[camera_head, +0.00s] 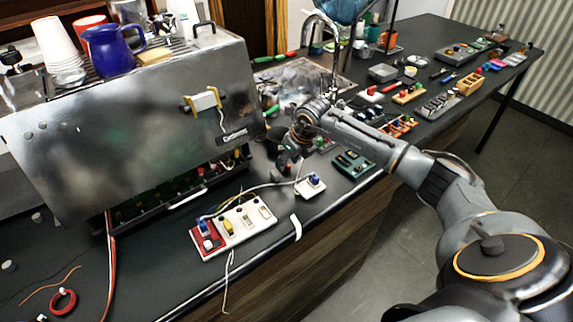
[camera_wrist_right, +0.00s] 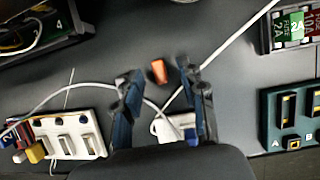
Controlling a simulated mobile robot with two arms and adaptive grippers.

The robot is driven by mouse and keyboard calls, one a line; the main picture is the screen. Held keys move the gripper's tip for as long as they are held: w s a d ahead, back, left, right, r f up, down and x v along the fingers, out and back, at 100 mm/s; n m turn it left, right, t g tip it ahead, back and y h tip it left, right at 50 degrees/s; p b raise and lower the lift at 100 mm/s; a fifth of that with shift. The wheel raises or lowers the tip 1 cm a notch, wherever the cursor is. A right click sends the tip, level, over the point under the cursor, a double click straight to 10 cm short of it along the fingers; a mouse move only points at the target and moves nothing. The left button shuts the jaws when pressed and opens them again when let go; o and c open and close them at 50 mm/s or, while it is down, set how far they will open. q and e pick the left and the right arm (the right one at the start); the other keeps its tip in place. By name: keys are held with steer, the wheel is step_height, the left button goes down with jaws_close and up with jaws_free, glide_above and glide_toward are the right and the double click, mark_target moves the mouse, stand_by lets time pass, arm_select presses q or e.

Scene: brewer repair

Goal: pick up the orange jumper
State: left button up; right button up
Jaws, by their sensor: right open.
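The small orange jumper (camera_wrist_right: 158,71) lies on the dark worktop in the right wrist view, between and slightly beyond my fingertips. It looks hidden behind my gripper in the head view. My right gripper (camera_wrist_right: 160,80) is open and empty, with one dark finger on each side of the jumper's line. In the head view my right gripper (camera_head: 287,162) points down over the worktop, right of the brewer. I cannot tell its exact height above the jumper. My left gripper is not in view.
The brewer (camera_head: 130,130) stands at left with an open lower tray. A white block with switches (camera_head: 243,226) and a small white module (camera_head: 310,186) with a cable lie near the gripper. A teal block (camera_head: 352,163) is to the right. Bare worktop surrounds the jumper.

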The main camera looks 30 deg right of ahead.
steer(key=shift+w+f, duration=0.25)
steer(key=shift+f, duration=0.3)
jaws_close()
steer(key=shift+r, duration=0.1)
